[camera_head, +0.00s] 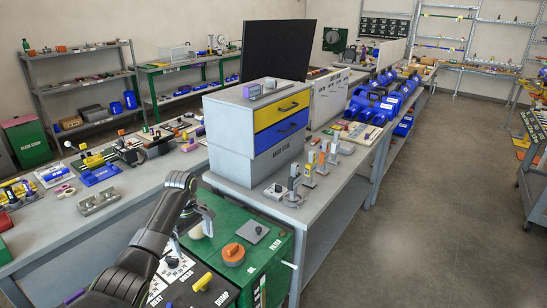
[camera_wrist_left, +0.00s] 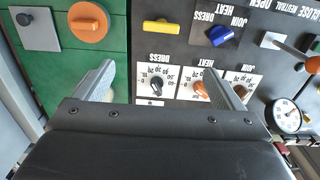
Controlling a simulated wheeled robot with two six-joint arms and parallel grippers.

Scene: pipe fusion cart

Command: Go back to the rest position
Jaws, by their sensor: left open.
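My left gripper (camera_head: 203,218) hangs over the cart's control panel in the head view, its black arm coming in from the bottom left. In the left wrist view the gripper (camera_wrist_left: 158,70) has its two grey fingers wide apart with nothing between them. Under and between the fingers are a small black dial knob (camera_wrist_left: 156,87) and an orange dial knob (camera_wrist_left: 200,90), partly beside the right finger. Whether a finger touches the panel is hard to tell. My right gripper is not in view.
A green plate (camera_head: 272,262) carries an orange knob (camera_head: 233,253). Yellow (camera_wrist_left: 160,27) and blue (camera_wrist_left: 220,35) knobs and a round gauge (camera_wrist_left: 286,117) are on the dark panel. A grey drawer cabinet (camera_head: 225,145) stands on the bench behind. The floor (camera_head: 430,220) at right is clear.

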